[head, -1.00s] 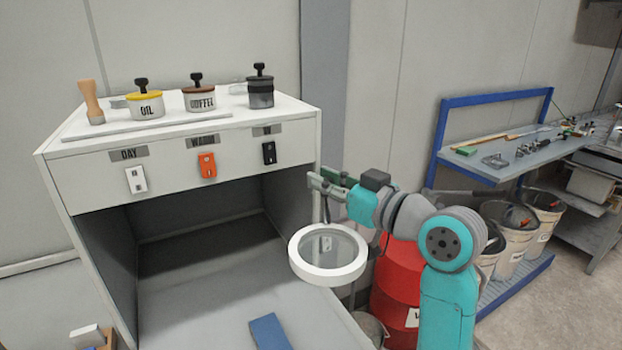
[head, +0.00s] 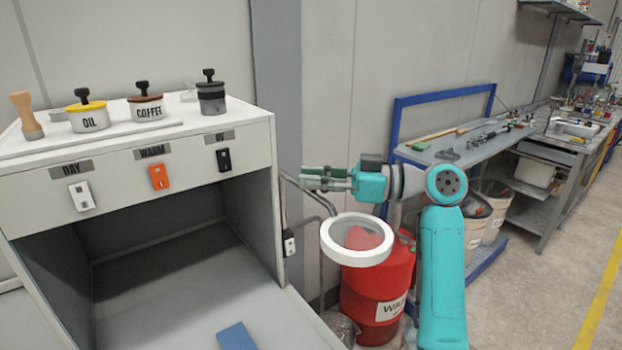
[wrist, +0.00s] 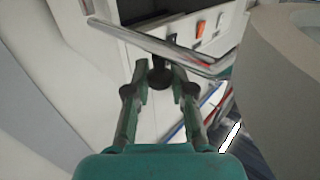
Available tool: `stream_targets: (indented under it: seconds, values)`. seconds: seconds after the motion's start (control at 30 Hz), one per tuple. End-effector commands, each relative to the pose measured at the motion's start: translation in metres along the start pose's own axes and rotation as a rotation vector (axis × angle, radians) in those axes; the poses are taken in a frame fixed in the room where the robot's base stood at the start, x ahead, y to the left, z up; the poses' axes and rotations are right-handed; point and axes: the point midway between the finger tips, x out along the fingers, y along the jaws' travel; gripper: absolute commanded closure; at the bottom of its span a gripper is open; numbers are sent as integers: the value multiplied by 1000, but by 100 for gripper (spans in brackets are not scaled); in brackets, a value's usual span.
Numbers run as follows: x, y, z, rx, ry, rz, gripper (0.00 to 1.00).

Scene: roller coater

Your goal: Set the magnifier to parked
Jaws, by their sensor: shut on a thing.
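The magnifier (head: 357,259) is a white ring with a clear lens, on a thin grey metal arm (head: 318,199). In the head view it hangs right of the cabinet, in front of the red drum. My gripper (head: 306,179) is at the magnifier's arm, up and left of the ring. In the wrist view my gripper (wrist: 160,82) is shut on a dark knob (wrist: 159,72) beneath the shiny arm (wrist: 150,42). The ring (wrist: 262,85) fills the right side there. The exact contact at the fingertips is hard to see.
A white cabinet (head: 130,165) with an open bay stands at left, holding tins and a row of switches. A red drum (head: 378,295) stands behind the magnifier. A blue-framed bench (head: 445,148) and buckets are at right. The floor at far right is clear.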

Motion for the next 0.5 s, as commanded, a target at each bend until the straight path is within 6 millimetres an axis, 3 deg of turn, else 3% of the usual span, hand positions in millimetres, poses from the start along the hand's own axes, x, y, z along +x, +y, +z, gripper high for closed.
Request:
stream_targets:
  seconds: [0.33, 0.37, 0.4, 0.47, 0.5]
  values:
    - [-2, 2, 1, 2, -1, 3, 100]
    - [-2, 2, 1, 2, -1, 3, 75]
    - [-2, 2, 1, 2, -1, 3, 65]
    - [-1, 2, 1, 2, -1, 3, 53]
    - [-1, 2, 1, 2, -1, 3, 53]
